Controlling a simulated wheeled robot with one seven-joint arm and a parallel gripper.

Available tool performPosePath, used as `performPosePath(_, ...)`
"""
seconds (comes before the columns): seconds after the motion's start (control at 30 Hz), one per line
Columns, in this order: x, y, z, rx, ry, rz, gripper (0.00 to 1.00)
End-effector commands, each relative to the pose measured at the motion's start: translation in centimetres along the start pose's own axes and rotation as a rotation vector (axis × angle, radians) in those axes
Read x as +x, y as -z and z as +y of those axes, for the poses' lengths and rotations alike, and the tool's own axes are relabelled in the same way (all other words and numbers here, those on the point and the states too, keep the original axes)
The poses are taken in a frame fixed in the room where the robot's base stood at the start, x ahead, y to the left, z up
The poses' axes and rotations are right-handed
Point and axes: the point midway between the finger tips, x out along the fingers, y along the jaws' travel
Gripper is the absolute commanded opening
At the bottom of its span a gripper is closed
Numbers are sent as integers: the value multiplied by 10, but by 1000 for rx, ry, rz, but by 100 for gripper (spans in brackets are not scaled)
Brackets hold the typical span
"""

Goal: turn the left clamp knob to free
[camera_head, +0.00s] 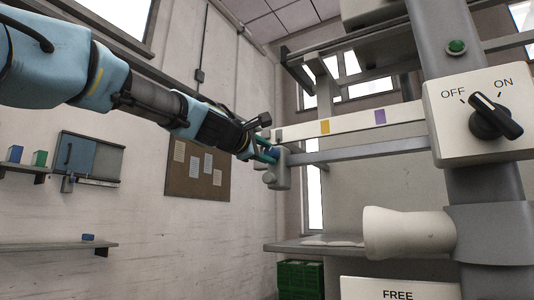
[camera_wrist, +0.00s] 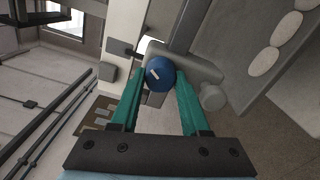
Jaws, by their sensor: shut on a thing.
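The blue clamp knob (camera_wrist: 163,66) is round, with a short white mark on its face. It sits on a grey clamp body (camera_wrist: 196,65). My gripper (camera_wrist: 160,80) has its two teal fingers on either side of the knob, shut on it. In the head view the gripper (camera_head: 266,152) reaches the knob (camera_head: 273,153) from the left, at the end of the grey clamp (camera_head: 280,175). The knob is small there and partly hidden by the fingers. A white plate (camera_head: 398,290) reading FREE is cut off at the bottom edge.
A white switch box (camera_head: 465,145) marked OFF and ON stands at right, with a green button (camera_head: 456,47) above. A cream cone (camera_head: 405,232) juts left below it. A rail (camera_head: 350,122) with yellow and purple marks runs behind the gripper. Green crates (camera_head: 300,279) are low behind.

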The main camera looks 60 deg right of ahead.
Motion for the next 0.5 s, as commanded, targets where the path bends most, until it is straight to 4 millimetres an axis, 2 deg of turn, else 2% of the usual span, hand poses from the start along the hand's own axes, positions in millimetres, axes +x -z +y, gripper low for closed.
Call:
performPosePath(0.03, 0, 0, -1, -1, 2, 0, 0)
performPosePath(0.07, 0, 0, -1, -1, 2, 0, 48)
performPosePath(0.3, 0, 0, -1, -1, 1, 0, 75)
performPosePath(0.5, 0, 0, 0, -1, 1, 0, 76)
